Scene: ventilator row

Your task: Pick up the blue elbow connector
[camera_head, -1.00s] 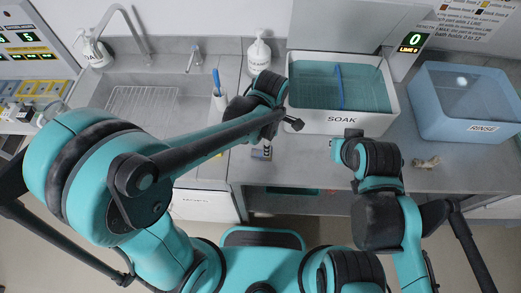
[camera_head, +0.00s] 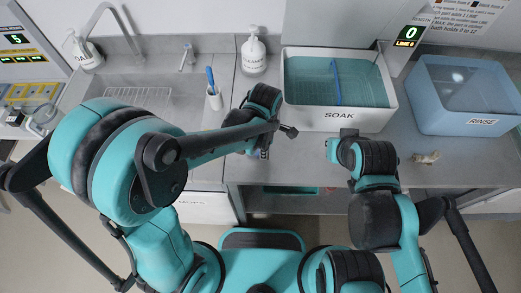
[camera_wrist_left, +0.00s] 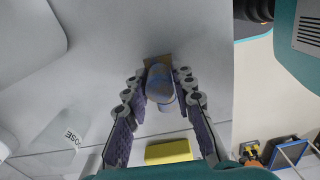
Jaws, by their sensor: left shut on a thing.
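In the left wrist view, the blue elbow connector (camera_wrist_left: 160,84) shows as a pale blue, rounded piece between the fingertips of my left gripper (camera_wrist_left: 161,80). The fingers are closed on both its sides, and a small tan patch shows just beyond it. In the head view my left wrist hides most of the gripper; a small bluish bit shows below it near the counter's front edge. My right gripper (camera_head: 330,150) is over the counter in front of the soak bin, apart from the left one; its finger opening cannot be made out.
The white SOAK bin (camera_head: 338,118) with a blue divider stands behind my grippers. The blue RINSE bin (camera_head: 468,122) is at right, with a tan piece (camera_head: 425,157) in front.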

